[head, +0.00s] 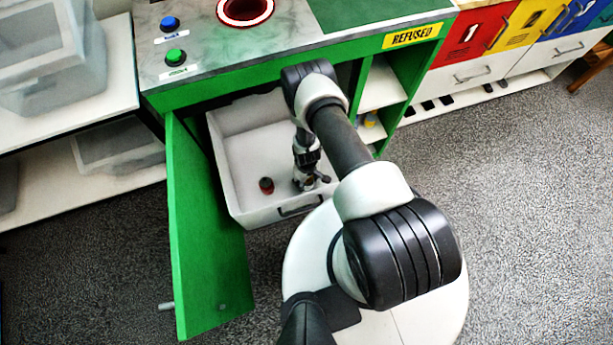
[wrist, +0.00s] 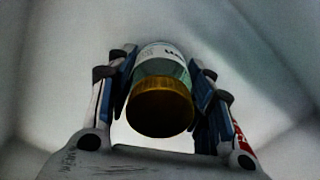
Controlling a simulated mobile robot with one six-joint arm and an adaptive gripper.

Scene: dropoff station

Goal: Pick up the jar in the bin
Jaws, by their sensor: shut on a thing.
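My gripper (head: 311,183) reaches down inside the white bin (head: 262,216), toward its right side. In the wrist view my gripper (wrist: 162,75) is shut on a jar (wrist: 160,98) with a gold-brown lid, clear greenish glass and a white label. One finger lies on each side of it, and the lid faces the camera. In the head view I cannot make out this jar at my gripper. A small dark item with a reddish part (head: 266,185) stands in the bin left of my gripper, apart from it.
The green cabinet door (head: 205,230) hangs open left of the bin. The grey marbled counter (head: 200,50) with a red-rimmed hole (head: 245,10) is above it. Green shelves (head: 385,85) stand to the right.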

